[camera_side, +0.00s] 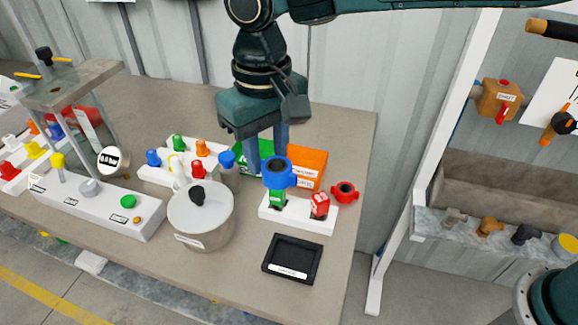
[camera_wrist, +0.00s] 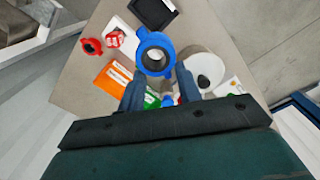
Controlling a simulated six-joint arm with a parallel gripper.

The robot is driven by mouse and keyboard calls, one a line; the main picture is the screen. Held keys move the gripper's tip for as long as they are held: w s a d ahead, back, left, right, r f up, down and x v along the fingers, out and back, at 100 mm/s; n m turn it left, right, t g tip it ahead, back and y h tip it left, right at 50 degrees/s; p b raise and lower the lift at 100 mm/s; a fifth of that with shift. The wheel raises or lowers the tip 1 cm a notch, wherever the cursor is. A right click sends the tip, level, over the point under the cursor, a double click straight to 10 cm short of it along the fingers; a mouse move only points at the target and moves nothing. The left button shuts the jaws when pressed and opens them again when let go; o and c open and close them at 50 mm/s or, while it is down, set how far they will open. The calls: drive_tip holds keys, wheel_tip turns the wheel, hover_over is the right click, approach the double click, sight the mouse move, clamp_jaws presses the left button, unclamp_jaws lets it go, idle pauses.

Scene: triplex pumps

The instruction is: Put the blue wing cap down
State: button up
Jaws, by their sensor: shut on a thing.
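The blue wing cap (camera_side: 278,172) is a thick blue ring with lugs. In the wrist view the blue wing cap (camera_wrist: 155,52) lies between the fingertips, and its round opening faces the camera. My gripper (camera_side: 267,170) points down and is shut on the cap. In the wrist view my gripper (camera_wrist: 158,72) has one finger on each side of it. In the side view the cap appears just above a green block (camera_side: 277,198) on a white base (camera_side: 298,218). I cannot tell whether they touch.
A red wing cap (camera_side: 345,191) lies to the right, near the table edge. A red block (camera_side: 320,204) stands on the white base. An orange bin (camera_side: 308,167) is behind, a lidded pot (camera_side: 203,218) is left, and a black tray (camera_side: 291,259) is in front. Bare table lies right of the tray.

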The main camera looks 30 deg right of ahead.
drive_tip(key=w+f+m, duration=0.4)
drive_tip(key=w+m, duration=0.7)
drive_tip(key=w, duration=0.2)
drive_tip(key=m, duration=1.3)
approach(262, 148)
drive_tip(key=s+a+r, duration=0.1)
drive_tip(key=s+r, duration=0.1)
drive_tip(key=s, duration=0.2)
drive_tip(key=shift+a+f, duration=0.2)
drive_tip(key=shift+f, duration=0.05)
drive_tip(key=shift+f, duration=0.15)
drive_tip(key=shift+f, duration=3.85)
drive_tip(key=shift+f, duration=0.1)
drive_tip(key=o, duration=0.7)
